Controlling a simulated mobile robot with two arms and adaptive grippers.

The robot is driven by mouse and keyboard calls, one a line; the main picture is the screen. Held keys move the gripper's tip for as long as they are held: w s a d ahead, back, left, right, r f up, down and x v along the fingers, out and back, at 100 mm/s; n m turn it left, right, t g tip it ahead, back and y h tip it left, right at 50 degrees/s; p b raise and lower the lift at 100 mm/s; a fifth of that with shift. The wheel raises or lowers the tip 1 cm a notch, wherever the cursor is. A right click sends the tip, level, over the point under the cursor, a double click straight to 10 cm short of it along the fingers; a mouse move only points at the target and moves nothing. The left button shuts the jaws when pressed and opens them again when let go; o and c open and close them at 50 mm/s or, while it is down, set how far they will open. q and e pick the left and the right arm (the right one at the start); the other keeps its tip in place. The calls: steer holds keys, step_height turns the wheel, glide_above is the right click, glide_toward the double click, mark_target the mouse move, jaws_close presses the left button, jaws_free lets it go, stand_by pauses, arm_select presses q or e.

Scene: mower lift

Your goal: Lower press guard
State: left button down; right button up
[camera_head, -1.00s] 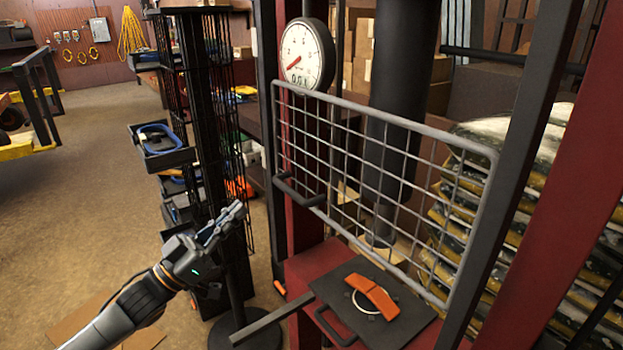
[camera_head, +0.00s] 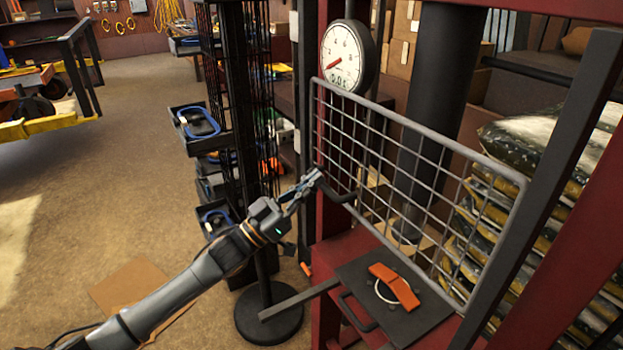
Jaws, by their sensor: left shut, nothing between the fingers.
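The press guard (camera_head: 408,172) is a grey wire-mesh panel in a tubular frame, standing upright across the front of the red press frame (camera_head: 332,217). A dark handle (camera_head: 343,197) sticks out from its left side. My left gripper (camera_head: 316,175) is shut and empty, with its fingertips just left of the handle's upper end. I cannot tell whether it touches the guard. Below the guard, a dark plate (camera_head: 432,325) with an orange piece (camera_head: 395,285) lies on the press bed. My right gripper is not in view.
A round pressure gauge (camera_head: 347,57) sits above the guard's left corner. A black rack (camera_head: 240,110) with trays stands behind my left arm on a round base (camera_head: 270,318). Filled sacks (camera_head: 540,150) are stacked at right. The floor at left is mostly clear.

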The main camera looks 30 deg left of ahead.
arm_select(q)
steer(key=shift+f, duration=0.45)
step_height(320, 180, down, 22)
steer(key=b, duration=1.6)
steer(key=shift+r, duration=0.25)
